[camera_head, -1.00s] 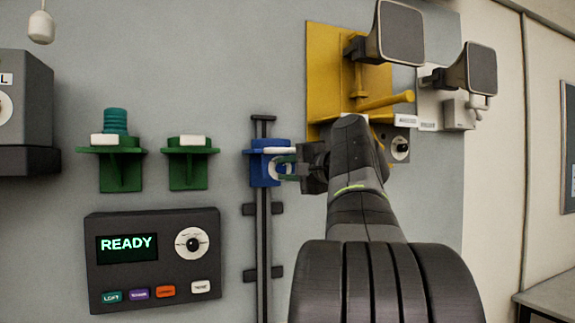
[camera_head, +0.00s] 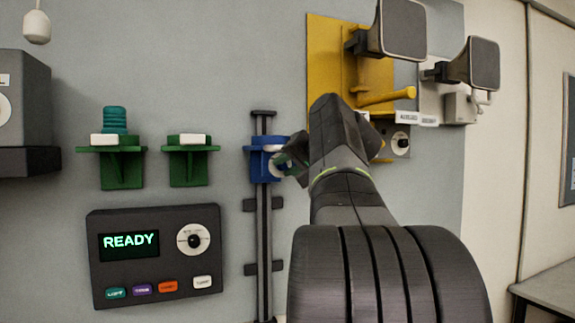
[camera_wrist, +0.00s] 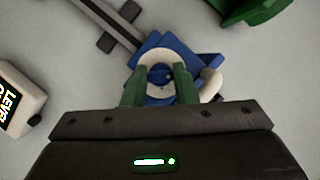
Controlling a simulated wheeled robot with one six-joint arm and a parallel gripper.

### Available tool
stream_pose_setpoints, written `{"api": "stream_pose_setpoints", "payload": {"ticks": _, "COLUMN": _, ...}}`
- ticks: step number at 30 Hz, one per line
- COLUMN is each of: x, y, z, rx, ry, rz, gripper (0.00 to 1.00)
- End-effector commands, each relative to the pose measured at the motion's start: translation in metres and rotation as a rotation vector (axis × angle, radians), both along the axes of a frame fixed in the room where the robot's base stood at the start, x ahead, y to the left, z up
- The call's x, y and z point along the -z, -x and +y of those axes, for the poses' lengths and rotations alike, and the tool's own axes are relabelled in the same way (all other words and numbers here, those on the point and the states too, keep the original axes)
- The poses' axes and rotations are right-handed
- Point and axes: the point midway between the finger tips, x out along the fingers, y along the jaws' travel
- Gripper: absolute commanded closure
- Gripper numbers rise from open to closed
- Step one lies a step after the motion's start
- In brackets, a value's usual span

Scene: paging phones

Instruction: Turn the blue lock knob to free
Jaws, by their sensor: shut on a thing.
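The blue lock knob (camera_wrist: 160,80) has a pale round ring around it and sits on a blue carriage (camera_wrist: 180,55) on a dark vertical rail. In the head view the blue carriage (camera_head: 258,165) is left of my gripper (camera_head: 285,163), which partly hides the knob. In the wrist view the two green fingers of my gripper (camera_wrist: 160,88) are shut on the knob, one on each side. The wrist view is tilted relative to the head view. I cannot read the knob's setting.
A dark rail (camera_head: 264,225) runs below the carriage. Two green brackets (camera_head: 112,152) stand to its left, above a panel reading READY (camera_head: 155,258). A yellow plate (camera_head: 330,60) with a yellow lever and grey horns (camera_head: 400,30) is above right, close to my arm.

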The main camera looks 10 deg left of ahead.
Motion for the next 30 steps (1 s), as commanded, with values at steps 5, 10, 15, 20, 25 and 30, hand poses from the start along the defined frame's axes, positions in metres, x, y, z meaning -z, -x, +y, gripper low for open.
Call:
{"api": "stream_pose_setpoints", "payload": {"ticks": 5, "x": 0.0000, "y": 0.0002, "z": 0.0002, "rx": -0.001, "ry": 0.014, "rz": -0.009, "gripper": 0.97}}
{"api": "stream_pose_setpoints", "payload": {"ticks": 10, "x": 0.0000, "y": 0.0002, "z": 0.0000, "rx": -0.001, "ry": 0.014, "rz": -0.009, "gripper": 0.97}}
{"api": "stream_pose_setpoints", "payload": {"ticks": 15, "x": 0.0000, "y": 0.0002, "z": 0.0000, "rx": -0.001, "ry": 0.014, "rz": -0.009, "gripper": 0.73}}
{"api": "stream_pose_setpoints", "payload": {"ticks": 20, "x": -0.0003, "y": 0.0002, "z": 0.0000, "rx": -0.001, "ry": 0.013, "rz": -0.009, "gripper": 0.65}}
{"api": "stream_pose_setpoints", "payload": {"ticks": 25, "x": -0.0006, "y": 0.0002, "z": 0.0001, "rx": -0.001, "ry": 0.012, "rz": -0.009, "gripper": 0.65}}
{"api": "stream_pose_setpoints", "payload": {"ticks": 30, "x": -0.0007, "y": 0.0002, "z": 0.0000, "rx": 0.000, "ry": 0.010, "rz": -0.008, "gripper": 0.65}}
